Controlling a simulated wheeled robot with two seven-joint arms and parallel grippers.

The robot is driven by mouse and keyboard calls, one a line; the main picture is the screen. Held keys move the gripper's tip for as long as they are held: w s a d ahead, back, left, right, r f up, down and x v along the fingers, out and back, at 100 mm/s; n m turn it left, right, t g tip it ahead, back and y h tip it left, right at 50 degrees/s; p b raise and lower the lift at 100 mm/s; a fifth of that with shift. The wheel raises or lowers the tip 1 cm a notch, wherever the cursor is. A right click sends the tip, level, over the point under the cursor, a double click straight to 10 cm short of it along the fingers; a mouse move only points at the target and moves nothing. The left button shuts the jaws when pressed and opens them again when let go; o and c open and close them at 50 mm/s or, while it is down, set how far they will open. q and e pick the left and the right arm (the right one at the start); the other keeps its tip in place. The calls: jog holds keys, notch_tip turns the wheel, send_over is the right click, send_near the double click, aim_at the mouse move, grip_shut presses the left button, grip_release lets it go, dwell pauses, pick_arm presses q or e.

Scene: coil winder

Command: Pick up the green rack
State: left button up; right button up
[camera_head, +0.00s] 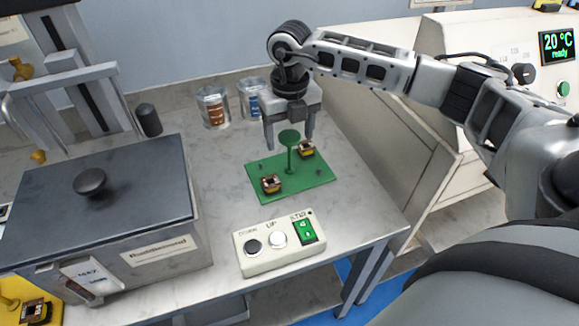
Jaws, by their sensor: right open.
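The green rack (314,181) is a flat plate lying on the light worktop, with an upright post and a round knob (289,136) at its middle. Two small coils sit on it: one at the front left (271,184) and one at the back right (306,149). My right gripper (289,146) points down over the rack. Its fingers are apart, on either side of the knob as seen from here. Whether they touch the knob I cannot tell. My left gripper is not in view.
A control box (272,243) with buttons stands in front of the rack. A dark-lidded box (100,190) fills the left of the worktop. Two cans (213,108) stand behind. A cream machine (500,45) with a display is at the right. Some worktop between the lidded box and rack is clear.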

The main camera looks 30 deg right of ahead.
aim_at(289, 148)
jog(key=f, duration=0.5)
jog(key=shift+w+d+p, duration=0.15)
jog(key=shift+w+p, duration=0.15)
jog(key=shift+p, duration=0.05)
jog(key=shift+r, duration=0.1)
jog(key=c, duration=1.3)
grip_shut()
jog(key=shift+r, duration=0.1)
